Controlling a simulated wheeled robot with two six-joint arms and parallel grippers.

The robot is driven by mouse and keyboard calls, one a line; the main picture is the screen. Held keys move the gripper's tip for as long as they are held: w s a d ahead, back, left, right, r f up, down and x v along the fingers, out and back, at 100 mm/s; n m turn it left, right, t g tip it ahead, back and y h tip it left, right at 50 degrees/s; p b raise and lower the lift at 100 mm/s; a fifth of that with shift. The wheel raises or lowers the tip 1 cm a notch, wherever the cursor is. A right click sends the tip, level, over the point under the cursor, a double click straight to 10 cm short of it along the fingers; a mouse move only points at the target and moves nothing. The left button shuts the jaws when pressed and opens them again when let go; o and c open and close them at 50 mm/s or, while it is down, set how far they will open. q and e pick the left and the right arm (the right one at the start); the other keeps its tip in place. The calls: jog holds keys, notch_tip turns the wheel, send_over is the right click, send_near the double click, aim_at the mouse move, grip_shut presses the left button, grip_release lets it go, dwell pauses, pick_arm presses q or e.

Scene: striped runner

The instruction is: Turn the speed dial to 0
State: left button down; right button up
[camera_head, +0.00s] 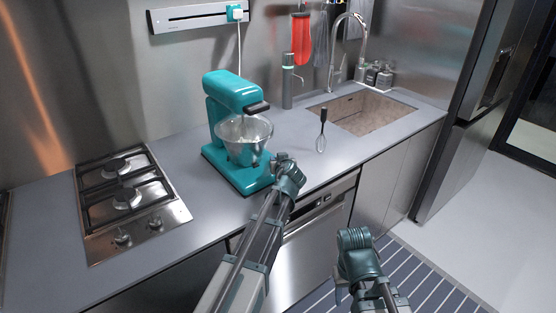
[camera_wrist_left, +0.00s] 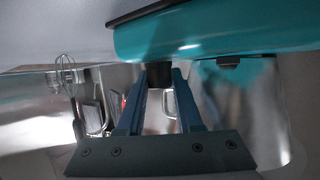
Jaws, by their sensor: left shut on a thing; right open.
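The teal stand mixer (camera_head: 232,110) stands upright on the grey counter with a clear bowl (camera_head: 246,138) under its head. My left gripper (camera_head: 281,160) is at the right side of the mixer's base. In the left wrist view, my left gripper (camera_wrist_left: 159,72) is shut on a small dark knob, the speed dial (camera_wrist_left: 158,77), next to the teal body (camera_wrist_left: 215,30). The dial's markings and setting cannot be seen, and the dial is hidden in the head view. My right gripper (camera_head: 350,286) is open and empty, low in front of the cabinets.
A gas hob (camera_head: 130,200) lies left of the mixer. A dark cylinder (camera_head: 287,85) stands behind. The counter between mixer and whisk is clear. A striped runner (camera_head: 425,285) covers the floor.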

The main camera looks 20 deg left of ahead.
pick_arm(q)
jog(key=n+g+y, duration=0.1)
jog(key=n, duration=0.1)
jog(key=n+g+y, duration=0.3)
jog(key=n+y, duration=0.1)
jog(key=shift+w+d+g, duration=0.15)
jog(key=shift+w+g, duration=0.1)
jog(key=shift+g, duration=0.15)
jog(key=n+g+y, duration=0.2)
jog(key=n+g, duration=0.1)
jog(key=g, duration=0.1)
jog(key=shift+s+n, duration=0.15)
jog(key=shift+n, duration=0.25)
jog(key=shift+s+n+g, duration=0.1)
jog(key=shift+n+g, duration=0.4)
jog(key=shift+s+g, duration=0.1)
jog(key=shift+g, duration=0.2)
jog(key=c, duration=0.6)
grip_release()
